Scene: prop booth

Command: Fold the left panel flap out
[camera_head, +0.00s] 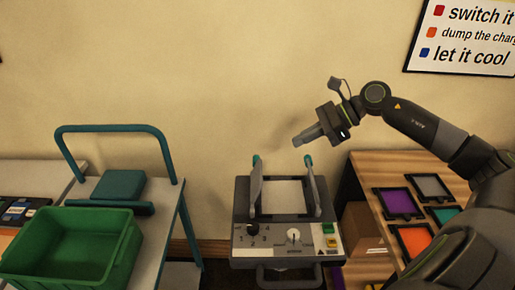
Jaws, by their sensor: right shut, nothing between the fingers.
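A grey device (242,224) stands in the lower middle, with a pale flat bed (282,195) on top. The left panel flap (256,188) stands nearly upright at the left of the bed, with a teal tip at its top. The right panel flap (312,187) stands nearly upright at the right, also with a teal tip. My right gripper (297,142) is shut and empty, in the air above the right flap and pointing left. It looks apart from both flaps. My left gripper is out of view.
A green crate (120,262) and a teal-railed cart (172,200) stand left. A wooden table (385,162) with coloured trays stands right. The wall is behind.

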